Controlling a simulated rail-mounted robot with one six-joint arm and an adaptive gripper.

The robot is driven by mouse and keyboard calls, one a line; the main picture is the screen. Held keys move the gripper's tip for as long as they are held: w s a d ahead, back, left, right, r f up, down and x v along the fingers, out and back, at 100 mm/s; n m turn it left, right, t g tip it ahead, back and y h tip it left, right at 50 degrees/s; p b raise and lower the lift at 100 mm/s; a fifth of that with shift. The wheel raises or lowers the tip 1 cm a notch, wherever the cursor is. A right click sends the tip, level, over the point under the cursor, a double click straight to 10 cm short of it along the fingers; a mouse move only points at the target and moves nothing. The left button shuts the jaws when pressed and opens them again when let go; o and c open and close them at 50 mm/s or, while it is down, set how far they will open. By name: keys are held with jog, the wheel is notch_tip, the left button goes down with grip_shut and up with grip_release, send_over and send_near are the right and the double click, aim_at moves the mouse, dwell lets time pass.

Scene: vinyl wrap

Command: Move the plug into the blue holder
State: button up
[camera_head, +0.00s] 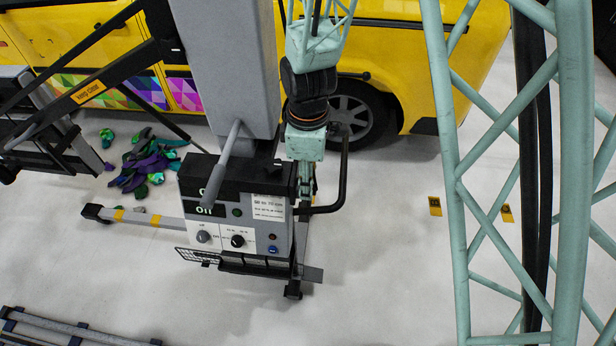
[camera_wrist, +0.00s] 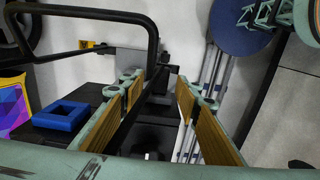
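The blue holder (camera_wrist: 62,117) is a square block with a recess, on a dark surface at the left of the wrist view. My gripper (camera_wrist: 162,84) is open, its two brown-padded fingers well apart, to the right of the holder. Black parts (camera_wrist: 153,134) with a square outline and a slanting bar show between and beyond the fingers. I cannot tell whether the plug is among them, and I see no contact with the pads. In the head view my gripper (camera_head: 307,180) points down beside the grey control box (camera_head: 228,225), partly hidden behind it.
A black curved handle (camera_head: 338,185) rises close to the right of my gripper. A yellow vehicle (camera_head: 415,60) stands behind. A pile of coloured pieces (camera_head: 145,165) lies on the floor at left.

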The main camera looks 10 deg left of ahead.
jog(key=shift+f, duration=0.4)
jog(key=shift+c, duration=0.7)
jog(key=c, duration=0.9)
jog(key=shift+d+b, duration=0.35)
jog(key=shift+d, duration=0.5)
dwell(0.5)
jog(key=shift+w+d+b, duration=0.2)
jog(key=shift+d+b, duration=0.2)
jog(key=shift+d, duration=1.15)
jog(key=shift+w+d+b, duration=0.15)
jog(key=shift+d+b, duration=0.25)
jog(key=shift+d, duration=1.15)
jog(key=shift+d, duration=0.15)
jog(key=shift+w+r, duration=0.1)
